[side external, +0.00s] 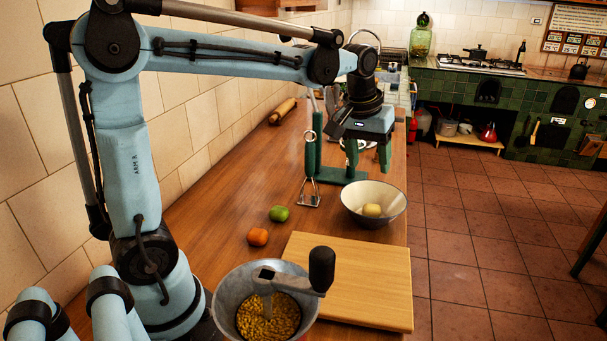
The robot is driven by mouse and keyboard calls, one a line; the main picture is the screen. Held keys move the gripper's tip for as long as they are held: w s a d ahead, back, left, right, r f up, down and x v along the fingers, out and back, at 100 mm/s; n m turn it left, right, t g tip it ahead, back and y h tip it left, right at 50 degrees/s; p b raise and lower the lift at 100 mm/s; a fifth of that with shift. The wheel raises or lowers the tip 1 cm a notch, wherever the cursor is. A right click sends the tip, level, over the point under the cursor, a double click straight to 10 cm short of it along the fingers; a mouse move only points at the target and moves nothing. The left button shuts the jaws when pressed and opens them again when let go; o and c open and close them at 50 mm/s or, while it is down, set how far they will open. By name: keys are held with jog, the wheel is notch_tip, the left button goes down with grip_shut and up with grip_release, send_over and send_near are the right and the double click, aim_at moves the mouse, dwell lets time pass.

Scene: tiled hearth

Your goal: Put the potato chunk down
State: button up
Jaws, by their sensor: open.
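The potato chunk (372,210) is a small pale yellow lump. It lies inside a bowl (354,196) with a cream inside and a dark outside, near the right edge of the wooden counter. My gripper (351,160) is open and empty above and behind the bowl, with its fingers pointing down. It is apart from the potato chunk.
A cutting board (350,275) lies in front of the bowl. A grinder (238,300) full of yellow grains stands at the front. An orange fruit (258,237) and a green fruit (279,214) lie left of the bowl. A utensil stand (343,178) is close behind it.

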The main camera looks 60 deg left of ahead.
jog(key=s+d+f+m+t, duration=0.2)
jog(key=s+m, duration=0.1)
jog(key=s, duration=0.3)
jog(key=s+d+f+m+t, duration=0.2)
jog(key=s+d, duration=0.1)
jog(key=s, duration=0.3)
jog(key=shift+s+f+m, duration=0.3)
jog(key=shift+s+m, duration=0.1)
